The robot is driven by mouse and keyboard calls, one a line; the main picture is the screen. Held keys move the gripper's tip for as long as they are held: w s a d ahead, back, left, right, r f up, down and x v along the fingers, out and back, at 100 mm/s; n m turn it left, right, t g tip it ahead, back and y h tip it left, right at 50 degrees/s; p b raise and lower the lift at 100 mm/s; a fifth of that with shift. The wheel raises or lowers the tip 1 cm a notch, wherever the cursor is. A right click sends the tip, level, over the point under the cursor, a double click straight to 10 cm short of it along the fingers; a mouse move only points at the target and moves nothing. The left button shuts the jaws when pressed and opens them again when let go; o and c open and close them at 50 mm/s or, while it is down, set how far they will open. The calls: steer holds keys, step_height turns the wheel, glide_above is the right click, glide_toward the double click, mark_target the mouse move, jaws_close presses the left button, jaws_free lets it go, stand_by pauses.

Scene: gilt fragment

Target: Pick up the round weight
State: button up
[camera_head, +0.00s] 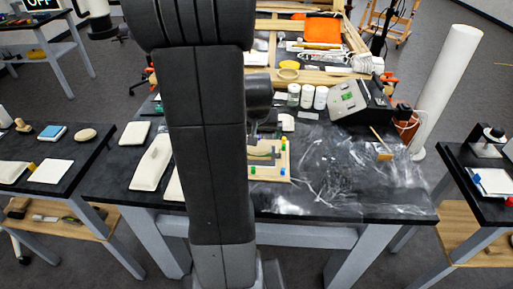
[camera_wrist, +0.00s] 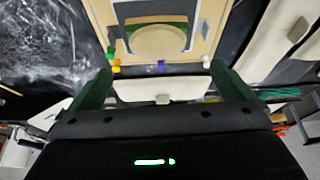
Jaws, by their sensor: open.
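No thing is plainly recognisable as the round weight. A tan round disc (camera_head: 86,135) lies on the left side table, well away from my gripper; I cannot tell if it is the weight. My gripper (camera_wrist: 164,72) is open, its green fingers wide apart. In the wrist view, a pale padded block (camera_wrist: 185,89) with a small tab lies between and below the fingers. Just beyond the fingertips is a wooden fixture (camera_wrist: 205,42) holding a pale round-edged piece (camera_wrist: 158,42). The fixture also shows in the head view (camera_head: 270,174), partly hidden by my arm.
Pale pads (camera_head: 151,165) lie on the black table's left. Crumpled clear plastic (camera_head: 335,165) covers its right. White jars (camera_head: 307,96), a grey-green device (camera_head: 350,98) and a white roll (camera_head: 446,88) stand farther back. A blue-and-white block (camera_head: 52,132) is on the left side table.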

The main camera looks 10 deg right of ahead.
mark_target(258, 146)
steer(key=shift+s+p+x, duration=0.1)
steer(key=shift+p+x, duration=0.15)
steer(key=shift+x, duration=1.6)
steer(key=shift+s+p+x, duration=0.15)
steer(key=shift+p+x, duration=0.05)
steer(key=shift+x, duration=1.7)
steer(key=shift+d, duration=0.1)
steer(key=c, duration=1.3)
